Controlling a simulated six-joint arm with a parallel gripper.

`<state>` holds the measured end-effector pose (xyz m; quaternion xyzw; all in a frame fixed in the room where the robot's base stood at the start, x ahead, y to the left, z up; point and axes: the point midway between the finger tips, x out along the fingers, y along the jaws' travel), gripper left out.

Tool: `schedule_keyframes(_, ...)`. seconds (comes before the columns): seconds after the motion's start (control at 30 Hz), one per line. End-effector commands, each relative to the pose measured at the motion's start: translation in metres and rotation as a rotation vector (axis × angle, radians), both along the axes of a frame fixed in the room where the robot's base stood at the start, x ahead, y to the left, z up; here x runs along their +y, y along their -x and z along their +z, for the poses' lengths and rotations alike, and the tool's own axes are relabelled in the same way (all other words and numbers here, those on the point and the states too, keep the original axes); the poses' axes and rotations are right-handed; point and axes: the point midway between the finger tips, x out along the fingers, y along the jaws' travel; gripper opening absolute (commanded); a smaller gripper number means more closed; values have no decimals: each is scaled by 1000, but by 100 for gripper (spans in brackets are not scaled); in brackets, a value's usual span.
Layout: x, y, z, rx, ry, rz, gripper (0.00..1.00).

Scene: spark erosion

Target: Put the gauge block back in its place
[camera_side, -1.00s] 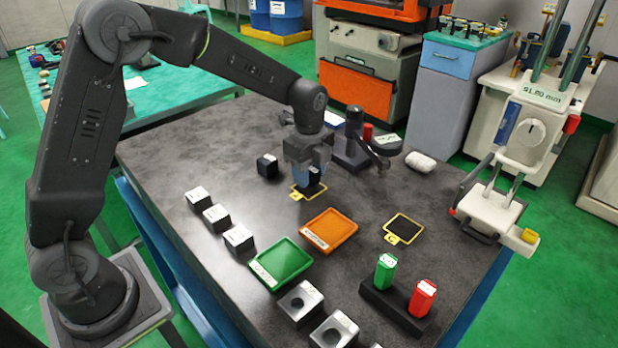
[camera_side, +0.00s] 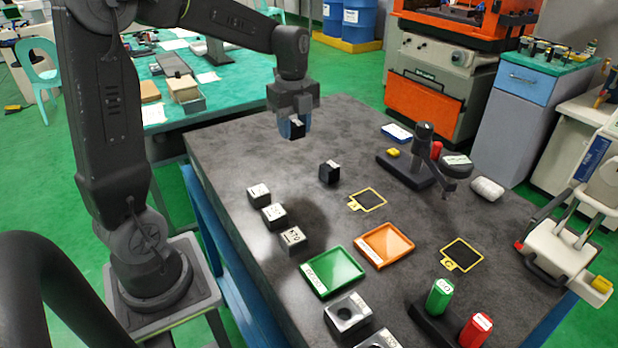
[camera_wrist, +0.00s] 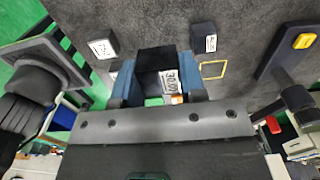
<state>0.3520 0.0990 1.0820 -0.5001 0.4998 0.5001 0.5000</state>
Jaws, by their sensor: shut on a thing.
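My gripper (camera_side: 296,122) is shut on a dark gauge block (camera_side: 297,131) with a white label. It holds the block in the air above the table's back left part. In the wrist view the held block (camera_wrist: 152,62) sits between the blue fingers, its label turned and hard to read. The yellow-framed square marked A (camera_side: 369,200) is bare, and the square marked C (camera_side: 462,255) is bare too. Another dark block (camera_side: 330,172) stands on the table, to the right of and below my gripper in the side view.
Several labelled blocks (camera_side: 273,215) stand in a row along the left edge. Green (camera_side: 335,273) and orange (camera_side: 386,246) trays lie mid-table. A dark stand (camera_side: 424,150) is at the back right. A rack with green and red pieces (camera_side: 440,296) is in front. The back left tabletop is clear.

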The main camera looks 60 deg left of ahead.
Motion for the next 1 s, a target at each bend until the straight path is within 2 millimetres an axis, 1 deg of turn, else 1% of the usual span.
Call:
schedule_keyframes(0.03,13,19,2,-4,-1,12,0)
schedule_keyframes(0.1,25,42,2,-3,-1,11,0)
schedule_keyframes(0.2,36,70,1,-3,-1,9,0)
schedule_keyframes(0.3,41,88,-1,-2,-1,5,0)
schedule_keyframes(0.37,41,94,-3,-2,-1,1,0)
schedule_keyframes(0.47,35,91,-9,0,1,-5,0)
schedule_keyframes(0.57,19,79,-21,3,3,-11,0)
schedule_keyframes(0.8,-21,45,-53,3,2,-9,0)
schedule_keyframes(0.9,-34,34,-63,2,1,-6,0)
schedule_keyframes(1.0,-42,26,-70,1,1,-4,0)
